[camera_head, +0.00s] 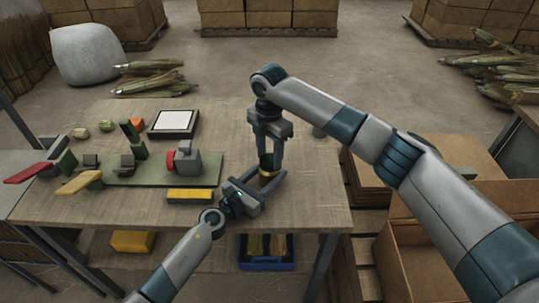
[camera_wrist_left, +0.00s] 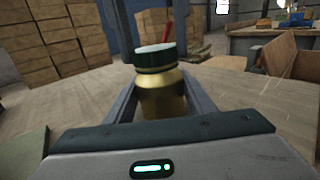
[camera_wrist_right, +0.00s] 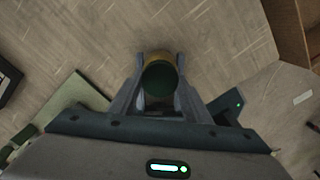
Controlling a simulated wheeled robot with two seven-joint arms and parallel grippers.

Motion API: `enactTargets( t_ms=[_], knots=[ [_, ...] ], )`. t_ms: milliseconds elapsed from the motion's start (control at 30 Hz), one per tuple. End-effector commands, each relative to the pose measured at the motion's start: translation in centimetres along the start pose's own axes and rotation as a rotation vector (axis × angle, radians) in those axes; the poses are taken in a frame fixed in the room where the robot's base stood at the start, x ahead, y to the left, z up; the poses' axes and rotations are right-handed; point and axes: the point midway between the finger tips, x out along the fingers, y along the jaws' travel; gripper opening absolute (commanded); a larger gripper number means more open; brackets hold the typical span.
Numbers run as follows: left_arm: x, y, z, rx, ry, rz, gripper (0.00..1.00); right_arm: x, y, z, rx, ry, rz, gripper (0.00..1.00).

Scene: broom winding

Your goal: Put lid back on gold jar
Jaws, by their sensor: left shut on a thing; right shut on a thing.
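The gold jar (camera_head: 268,179) stands near the table's right side. It also shows in the left wrist view (camera_wrist_left: 163,97), upright. My left gripper (camera_head: 268,184) is shut around the jar's body from the front left. The dark green lid (camera_wrist_left: 155,57) sits level at the jar's mouth, with no clear gap visible. My right gripper (camera_head: 268,158) points down from above and is shut on the lid. In the right wrist view the lid (camera_wrist_right: 159,82) lies between its fingers, with a bit of gold rim behind it. Whether the lid is fully seated cannot be told.
A green board with clamps (camera_head: 150,172), a yellow block (camera_head: 190,195) and a black-framed white pad (camera_head: 173,121) lie on the table left of the jar. Open cardboard boxes (camera_head: 440,260) stand at the right. The table behind the jar is mostly clear.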

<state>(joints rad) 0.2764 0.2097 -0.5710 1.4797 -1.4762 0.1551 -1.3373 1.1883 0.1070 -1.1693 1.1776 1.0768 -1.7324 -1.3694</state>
Motion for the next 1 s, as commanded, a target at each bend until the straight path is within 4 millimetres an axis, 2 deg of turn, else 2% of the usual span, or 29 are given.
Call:
enactTargets(
  t_ms=[1000],
  knots=[
    [0.0, -0.02, -0.03, 0.0, 0.001, 0.0, 0.0, 0.17, 0.04, -0.17, 1.731, 0.003, -0.003, 0.17]
  ],
)
